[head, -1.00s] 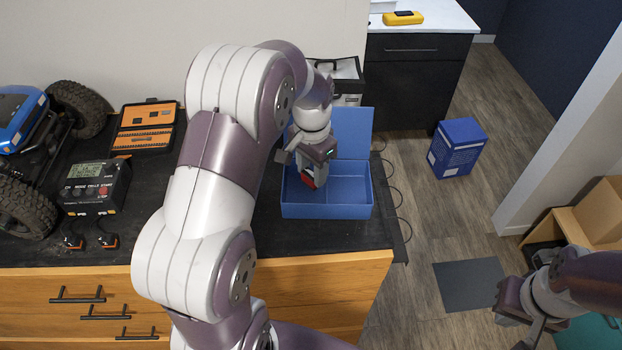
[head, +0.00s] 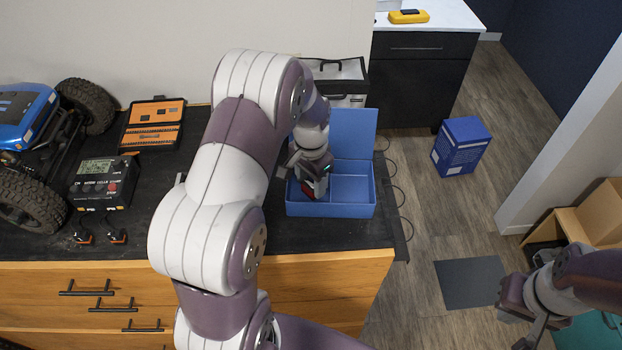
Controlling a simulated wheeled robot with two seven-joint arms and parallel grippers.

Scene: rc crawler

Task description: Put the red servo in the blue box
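The open blue box (head: 352,211) stands on the dark bench top near its right end, with its lid raised at the back and a divider inside. My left gripper (head: 310,192) points down into the box's left compartment. The red servo (head: 307,189) shows as a small red patch between its fingers, low in that compartment; the fingers hide most of it. The gripper looks shut on the servo. I cannot tell whether the servo touches the box floor. My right gripper (head: 523,328) is at the lower right over the floor, fingers apart and empty.
A blue crawler (head: 25,120), an orange case (head: 152,125) and a charger (head: 103,183) stand on the bench to the left. A grey bin (head: 342,80) is behind the box. A blue carton (head: 461,146) stands on the floor to the right.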

